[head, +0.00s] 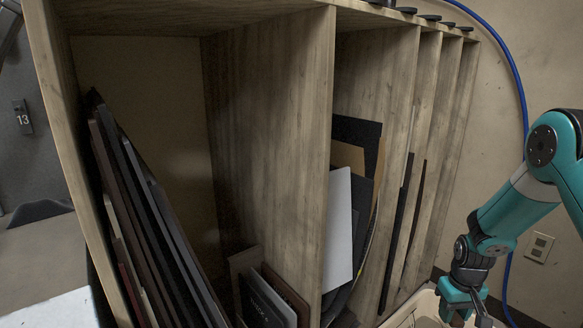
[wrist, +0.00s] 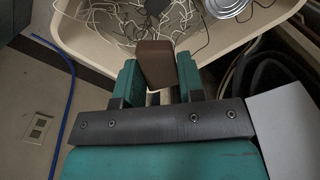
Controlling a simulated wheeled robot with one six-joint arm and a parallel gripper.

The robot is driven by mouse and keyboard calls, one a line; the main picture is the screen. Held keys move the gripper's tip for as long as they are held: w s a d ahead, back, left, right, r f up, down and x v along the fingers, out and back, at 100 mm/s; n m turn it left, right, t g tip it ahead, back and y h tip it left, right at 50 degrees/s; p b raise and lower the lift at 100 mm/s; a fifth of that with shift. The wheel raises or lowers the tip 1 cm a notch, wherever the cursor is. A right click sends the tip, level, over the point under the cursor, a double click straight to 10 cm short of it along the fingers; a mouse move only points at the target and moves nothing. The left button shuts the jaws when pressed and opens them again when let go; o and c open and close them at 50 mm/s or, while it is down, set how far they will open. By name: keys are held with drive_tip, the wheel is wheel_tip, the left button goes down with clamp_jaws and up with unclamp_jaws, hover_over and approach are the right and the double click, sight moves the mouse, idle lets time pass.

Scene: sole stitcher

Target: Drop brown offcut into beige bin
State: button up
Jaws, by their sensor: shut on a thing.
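My gripper (wrist: 160,88) is shut on the brown offcut (wrist: 157,62), which sticks out between the two teal fingers in the wrist view. The beige bin (wrist: 90,58) lies beyond the fingers, and the offcut shows against its inside. In the head view my gripper (head: 468,300) is at the lower right, over the beige bin (head: 404,316), of which only a part of the rim shows. The offcut is not clearly visible there.
The bin holds tangled pale and dark cords (wrist: 110,18) and a metal can (wrist: 229,8). A wooden rack (head: 270,130) with upright sheets (head: 338,230) stands left of my arm. A blue cable (head: 518,90) runs down the wall by an outlet (head: 539,246).

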drive_tip(key=shift+w+d+f+b, duration=0.1)
drive_tip(key=shift+d+f+b, duration=0.05)
drive_tip(key=shift+f, duration=0.25)
drive_tip(key=shift+w+d+f+b, duration=0.1)
drive_tip(key=shift+f+b, duration=0.05)
drive_tip(key=shift+f, duration=0.2)
wheel_tip(320, 180, down, 6)
drive_tip(key=b, duration=0.5)
drive_tip(key=shift+r+b, duration=0.1)
drive_tip(key=shift+b, duration=0.2)
drive_tip(key=o, duration=1)
drive_tip(key=shift+r, duration=0.15)
wheel_tip(320, 180, up, 17)
drive_tip(key=p, duration=0.6)
drive_tip(key=shift+r, duration=0.15)
